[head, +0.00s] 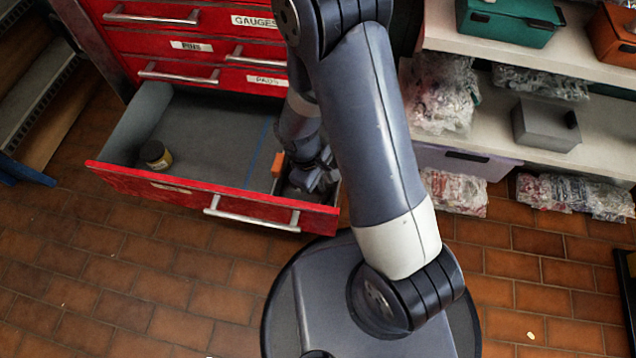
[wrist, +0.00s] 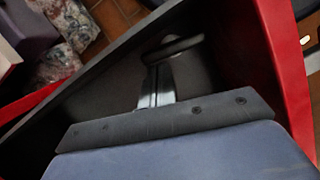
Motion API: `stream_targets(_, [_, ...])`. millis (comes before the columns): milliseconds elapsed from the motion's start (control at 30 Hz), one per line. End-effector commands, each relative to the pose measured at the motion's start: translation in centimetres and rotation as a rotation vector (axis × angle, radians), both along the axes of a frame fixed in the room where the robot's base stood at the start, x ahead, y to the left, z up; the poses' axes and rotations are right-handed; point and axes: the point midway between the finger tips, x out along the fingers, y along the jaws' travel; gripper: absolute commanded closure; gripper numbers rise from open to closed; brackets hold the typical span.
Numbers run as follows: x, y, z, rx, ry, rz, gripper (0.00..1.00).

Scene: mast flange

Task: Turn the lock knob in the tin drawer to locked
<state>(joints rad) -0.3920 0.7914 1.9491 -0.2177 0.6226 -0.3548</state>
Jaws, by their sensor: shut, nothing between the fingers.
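The open red drawer (head: 140,178) juts from the chest in the head view, with a grey floor. In the wrist view I see its dark interior and red wall (wrist: 288,75). My gripper (head: 318,178) reaches down into its right end. In the wrist view the shut, empty fingers (wrist: 158,88) point at a dark, rounded piece (wrist: 174,50) by their tips. I cannot tell whether it is the lock knob, which way it is turned, or whether the fingers touch it. In the head view my arm and gripper hide that corner.
A small jar (head: 155,154) stands at the drawer's left. An orange piece (head: 278,164) is beside my gripper. Closed drawers with bar handles (head: 178,74) are above. Shelves at right hold bagged goods (head: 440,95) and a grey box (head: 545,125).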

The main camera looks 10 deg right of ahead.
Motion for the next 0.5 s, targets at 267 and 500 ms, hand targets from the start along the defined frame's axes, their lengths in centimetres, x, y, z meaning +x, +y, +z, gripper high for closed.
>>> stream_targets(267, [0.05,-0.22,0.03,0.000,0.001,-0.059,1.00])
stream_targets(500, [0.08,-0.46,0.04,0.000,0.001,-0.124,1.00])
